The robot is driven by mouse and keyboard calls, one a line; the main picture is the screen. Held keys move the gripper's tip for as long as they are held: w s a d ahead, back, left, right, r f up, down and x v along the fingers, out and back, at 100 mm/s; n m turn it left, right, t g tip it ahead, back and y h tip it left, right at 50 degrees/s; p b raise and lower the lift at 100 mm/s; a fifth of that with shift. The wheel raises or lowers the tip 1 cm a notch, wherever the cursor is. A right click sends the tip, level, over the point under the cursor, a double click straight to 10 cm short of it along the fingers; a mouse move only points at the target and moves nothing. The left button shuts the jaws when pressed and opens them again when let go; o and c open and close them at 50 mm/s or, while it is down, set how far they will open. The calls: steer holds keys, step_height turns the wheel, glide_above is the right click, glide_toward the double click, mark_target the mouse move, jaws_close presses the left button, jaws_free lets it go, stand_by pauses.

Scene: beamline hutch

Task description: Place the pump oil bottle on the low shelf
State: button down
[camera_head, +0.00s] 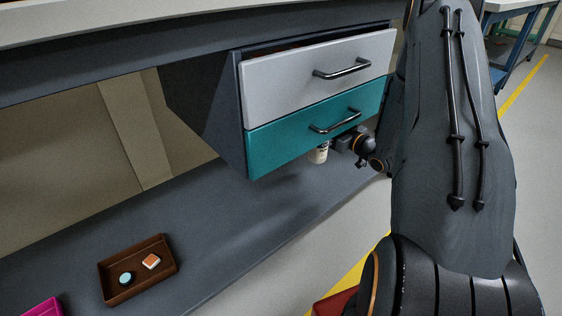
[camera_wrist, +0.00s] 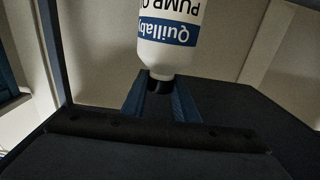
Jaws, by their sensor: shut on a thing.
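The pump oil bottle is white with a blue and white label. In the wrist view the bottle (camera_wrist: 168,35) appears upside down, its dark cap end between the fingers of my gripper (camera_wrist: 160,90). In the head view only a small part of the bottle (camera_head: 318,154) shows under the teal drawer, with my gripper (camera_head: 340,145) beside it on the right. My gripper is shut on the bottle. The low shelf (camera_head: 225,215) is the long dark grey surface beneath the drawers. I cannot tell whether the bottle's base touches it.
A drawer unit with a grey drawer (camera_head: 310,68) and a teal drawer (camera_head: 300,128) hangs just above the bottle. A brown tray (camera_head: 112,293) with two small items stands on the shelf at lower left, near a magenta object (camera_head: 42,309). The shelf's middle is clear.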

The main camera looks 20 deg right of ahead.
mark_target(325, 150)
step_height(325, 150, down, 10)
steer(key=b, duration=0.5)
steer(key=shift+r, duration=0.1)
steer(key=c, duration=1.4)
jaws_free()
steer(key=shift+s+d, duration=0.1)
steer(key=shift+s, duration=0.2)
steer(key=p+v, duration=0.5)
steer(key=v, duration=0.6)
steer(key=shift+s+p, duration=0.25)
steer(key=shift+p, duration=0.1)
